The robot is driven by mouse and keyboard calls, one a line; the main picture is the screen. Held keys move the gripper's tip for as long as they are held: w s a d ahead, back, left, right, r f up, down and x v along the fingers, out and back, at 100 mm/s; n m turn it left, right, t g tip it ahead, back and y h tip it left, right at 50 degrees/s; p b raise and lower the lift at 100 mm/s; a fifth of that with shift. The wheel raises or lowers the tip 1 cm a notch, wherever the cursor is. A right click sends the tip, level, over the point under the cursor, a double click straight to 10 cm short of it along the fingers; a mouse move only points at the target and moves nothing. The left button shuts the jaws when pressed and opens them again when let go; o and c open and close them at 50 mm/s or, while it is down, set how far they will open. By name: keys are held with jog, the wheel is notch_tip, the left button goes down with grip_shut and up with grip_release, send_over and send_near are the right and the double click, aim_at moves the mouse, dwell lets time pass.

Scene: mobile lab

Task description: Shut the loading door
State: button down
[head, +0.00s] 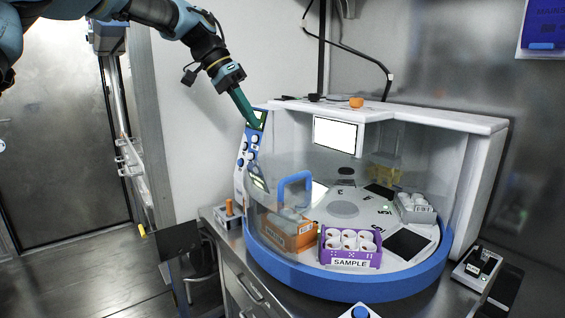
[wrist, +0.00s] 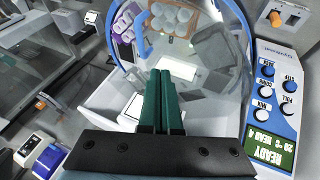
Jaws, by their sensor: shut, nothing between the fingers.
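The loading door is a clear curved panel with a blue handle (head: 295,185) on the round lab machine. In the head view the panel covers the left part of the front, and the right front looks uncovered. The wrist view also shows clear curved glass (wrist: 225,25) ahead of my fingers. My gripper (head: 259,124) is shut and empty, its green fingers pointing down at the machine's upper left, near the control panel (head: 247,160). The closed fingertips also show in the wrist view (wrist: 166,73). Whether they touch the machine, I cannot tell.
Inside the machine are a purple SAMPLE rack (head: 350,262), an orange rack (head: 300,237) and a grey rack (head: 417,213). A blue rim (head: 345,291) runs around the base. A small device (head: 477,268) stands on the counter at right. Open floor lies at left.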

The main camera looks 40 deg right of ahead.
jog(key=p+x, duration=0.1)
jog(key=x, duration=0.8)
jog(key=shift+s+d+p, duration=0.1)
jog(key=shift+s+p, duration=0.05)
jog(key=shift+p, duration=0.25)
jog(key=s, duration=0.1)
jog(key=s+f+p, duration=0.1)
jog(key=s, duration=0.1)
jog(key=shift+d+f, duration=0.1)
jog(key=shift+f, duration=0.15)
jog(key=shift+s+f, duration=0.25)
jog(key=shift+s, duration=0.15)
jog(key=shift+s, duration=0.1)
